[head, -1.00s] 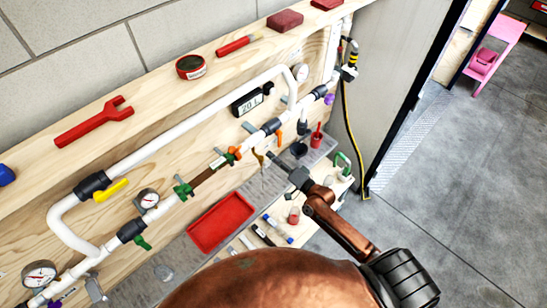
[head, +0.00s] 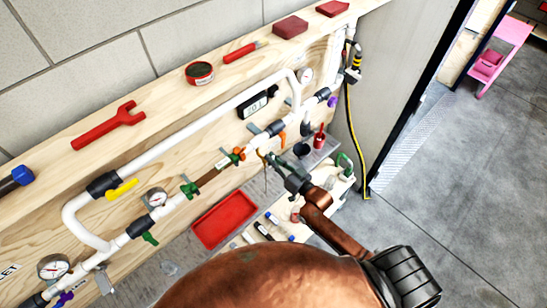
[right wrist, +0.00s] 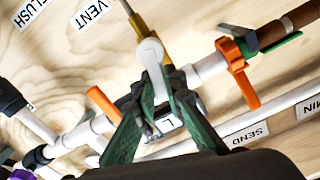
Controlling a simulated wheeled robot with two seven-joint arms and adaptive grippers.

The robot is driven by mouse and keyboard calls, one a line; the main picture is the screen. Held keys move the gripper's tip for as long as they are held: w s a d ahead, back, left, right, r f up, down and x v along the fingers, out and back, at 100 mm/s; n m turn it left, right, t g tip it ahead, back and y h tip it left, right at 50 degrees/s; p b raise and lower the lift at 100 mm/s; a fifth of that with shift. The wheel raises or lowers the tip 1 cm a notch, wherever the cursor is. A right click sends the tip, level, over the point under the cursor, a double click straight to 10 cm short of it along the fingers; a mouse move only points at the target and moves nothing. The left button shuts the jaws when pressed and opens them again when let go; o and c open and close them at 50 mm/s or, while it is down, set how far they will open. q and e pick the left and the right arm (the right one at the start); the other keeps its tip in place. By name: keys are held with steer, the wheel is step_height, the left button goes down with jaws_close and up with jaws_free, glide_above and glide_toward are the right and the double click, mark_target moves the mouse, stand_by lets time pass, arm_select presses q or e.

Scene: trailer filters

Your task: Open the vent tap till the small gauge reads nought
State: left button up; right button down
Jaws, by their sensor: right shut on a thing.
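The vent tap shows in the right wrist view as a pale body and lever (right wrist: 152,52) on a brass stem, below the word VENT on the board. In the head view its brass part (head: 262,154) hangs at the pipe run. My right gripper (right wrist: 157,88) has its green fingers shut on the tap's lever. In the head view this gripper (head: 271,160) is at the tap, just below the pipe. A small round gauge (head: 155,198) sits on the lower pipe at the left; its reading is too small to tell. My left gripper is not in view.
An orange-handled valve (right wrist: 238,72) is close to the right of my gripper. Another orange lever (right wrist: 102,102) is on its left. A red tray (head: 225,220) lies below the pipes. A larger gauge (head: 53,266) is at lower left. Open floor (head: 450,200) lies to the right.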

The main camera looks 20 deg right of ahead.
steer(key=shift+s+a+n, duration=0.1)
steer(key=shift+a+n, duration=0.1)
steer(key=shift+n, duration=0.3)
steer(key=c, duration=2)
jaws_free()
steer(key=shift+o, duration=0.2)
steer(key=v, duration=1.2)
